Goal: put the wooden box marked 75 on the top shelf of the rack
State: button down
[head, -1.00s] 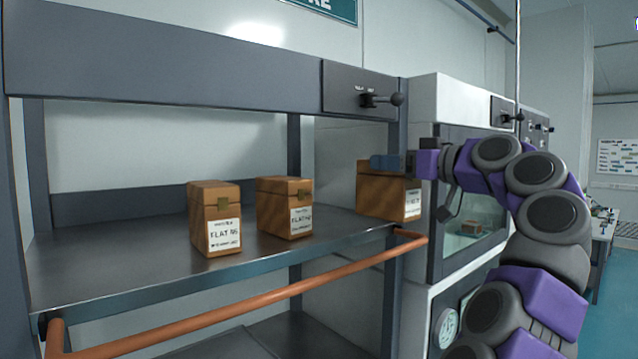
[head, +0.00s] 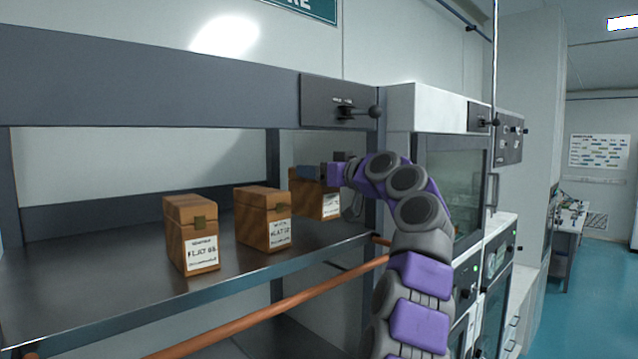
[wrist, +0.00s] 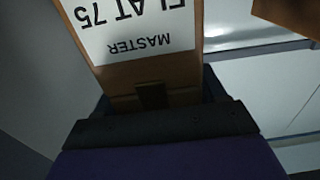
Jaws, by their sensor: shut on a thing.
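The wooden box marked FLAT 75 (wrist: 150,62) fills the upper middle of the wrist view, its white label upside down. My gripper (wrist: 155,115) is shut on its top end. In the head view the held box (head: 318,202) is upright beneath my gripper (head: 312,173), at the right end of the rack's shelf (head: 110,310). Its lower edge is near shelf height; I cannot tell whether it touches the shelf. My gripper covers its top.
Two similar wooden boxes, one at left (head: 191,235) and one in the middle (head: 263,218), stand on the shelf left of the held box. A copper-coloured rail (head: 270,312) runs along the front. A white cabinet (head: 400,108) stands right of the rack.

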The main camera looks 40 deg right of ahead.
aim_at(318, 184)
notch_tip(318, 184, down, 3)
jog(key=shift+f+b, duration=0.2)
jog(key=shift+b, duration=0.8)
jog(key=shift+s+r, duration=0.1)
jog(key=shift+c, duration=0.5)
grip_release()
jog(key=s+d+b, duration=0.1)
jog(key=s+b, duration=0.2)
jog(key=s, duration=0.8)
jog(key=shift+s+b, duration=0.3)
jog(key=shift+s, duration=0.1)
